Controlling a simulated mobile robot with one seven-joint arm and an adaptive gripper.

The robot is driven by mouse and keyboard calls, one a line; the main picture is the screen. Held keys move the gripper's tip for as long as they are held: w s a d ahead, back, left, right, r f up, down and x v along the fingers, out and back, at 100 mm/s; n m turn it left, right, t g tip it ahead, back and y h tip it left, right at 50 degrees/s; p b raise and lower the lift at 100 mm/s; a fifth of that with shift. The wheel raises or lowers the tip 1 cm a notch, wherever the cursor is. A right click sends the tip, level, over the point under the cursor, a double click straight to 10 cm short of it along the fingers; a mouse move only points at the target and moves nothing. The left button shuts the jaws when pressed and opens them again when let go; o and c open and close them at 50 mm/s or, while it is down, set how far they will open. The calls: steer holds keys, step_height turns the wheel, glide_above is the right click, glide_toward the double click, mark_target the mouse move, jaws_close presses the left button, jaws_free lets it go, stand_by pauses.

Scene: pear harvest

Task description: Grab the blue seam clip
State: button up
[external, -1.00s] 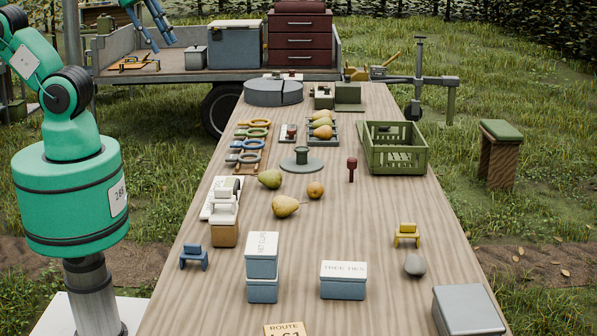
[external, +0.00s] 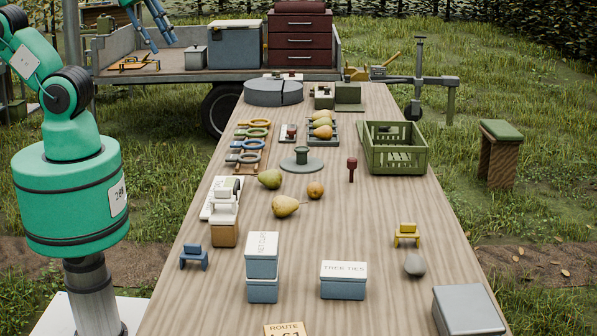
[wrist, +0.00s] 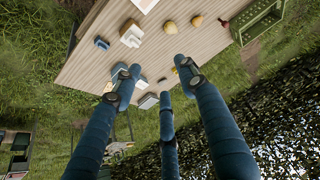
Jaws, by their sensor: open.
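The blue seam clip (external: 194,257) stands on the near left part of the wooden table, close to its left edge. It also shows as a small blue shape in the wrist view (wrist: 102,43). A similar yellow clip (external: 407,235) stands on the right side of the table. My gripper (external: 152,27) is high at the upper left in the external view, partly cut off by the top edge. In the wrist view my gripper (wrist: 158,76) has its blue fingers spread and empty, well away from the table and the clip.
Right of the blue clip are a stacked pair of labelled boxes (external: 262,267) and a "TREE TIES" box (external: 343,280). A white-and-brown device (external: 224,222) stands just behind the clip.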

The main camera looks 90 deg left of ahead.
steer(key=g+b, duration=0.3)
steer(key=g, duration=0.3)
glide_above(192, 244)
step_height(192, 244, down, 31)
steer(key=shift+m, duration=0.4)
steer(key=shift+f, duration=0.1)
steer(key=shift+f+b, duration=1.15)
steer(key=shift+f, duration=3.1)
steer(key=shift+f, duration=0.15)
